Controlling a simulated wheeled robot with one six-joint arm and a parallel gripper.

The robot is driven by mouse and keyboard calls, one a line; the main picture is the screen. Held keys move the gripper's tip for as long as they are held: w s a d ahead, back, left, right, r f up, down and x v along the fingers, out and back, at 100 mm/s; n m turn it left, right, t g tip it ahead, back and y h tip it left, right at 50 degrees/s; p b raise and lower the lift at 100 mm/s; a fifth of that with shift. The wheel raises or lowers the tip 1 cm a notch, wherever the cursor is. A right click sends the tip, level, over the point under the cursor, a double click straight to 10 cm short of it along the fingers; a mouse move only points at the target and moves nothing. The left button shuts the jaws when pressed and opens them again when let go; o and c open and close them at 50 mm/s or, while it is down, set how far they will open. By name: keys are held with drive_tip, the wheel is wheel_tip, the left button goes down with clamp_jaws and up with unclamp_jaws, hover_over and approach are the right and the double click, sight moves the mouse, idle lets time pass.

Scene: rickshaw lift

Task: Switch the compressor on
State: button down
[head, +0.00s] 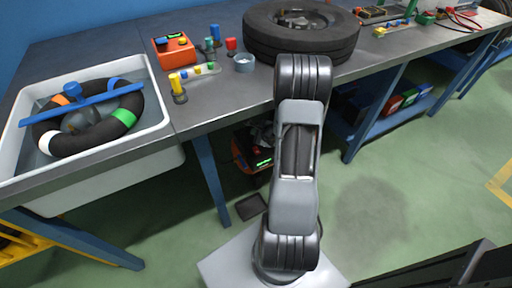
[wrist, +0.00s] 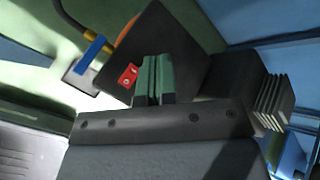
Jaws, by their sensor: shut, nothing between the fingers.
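In the head view a black and orange machine with a lit green display, apparently the compressor (head: 250,158), stands on the floor under the bench, partly hidden by my arm. In the wrist view a dark panel (wrist: 170,35) lies just beyond the fingers, with orange behind its edge. A small red part with light marks, perhaps the switch (wrist: 128,76), sits just left of the fingertips; its on or off position cannot be told. My gripper (wrist: 155,62) is shut and empty, close beside the red part; contact cannot be told. It is hidden in the head view.
The bench (head: 225,88) carries a tyre (head: 300,45), an orange device (head: 174,48) and small coloured parts. A white basin (head: 150,135) with a ring-shaped tube stands left. A blue bench leg (head: 210,178) is near the machine.

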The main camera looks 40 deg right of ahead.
drive_tip(key=b, duration=0.4)
hover_over(255, 149)
drive_tip(key=f, duration=0.7)
drive_tip(key=shift+s+a+f, duration=0.15)
drive_tip(key=shift+s+f, duration=0.05)
drive_tip(key=shift+s, duration=0.15)
drive_tip(key=shift+w+f+b, duration=0.15)
drive_tip(key=shift+f+b, duration=0.5)
drive_tip(key=shift+b, duration=0.25)
drive_tip(key=shift+w+f+b, duration=0.1)
drive_tip(key=shift+f+b, duration=0.65)
drive_tip(key=shift+b, duration=0.45)
idle(1.1)
drive_tip(key=shift+r, duration=0.1)
idle(0.3)
drive_tip(key=shift+r+p, duration=0.3)
drive_tip(key=shift+r, duration=0.4)
drive_tip(key=shift+s+r+p, duration=0.25)
drive_tip(key=shift+r+p, duration=0.45)
drive_tip(key=shift+r, duration=0.55)
drive_tip(key=shift+s+r+p, duration=0.2)
drive_tip(key=shift+r+p, duration=0.5)
drive_tip(key=shift+r, duration=0.55)
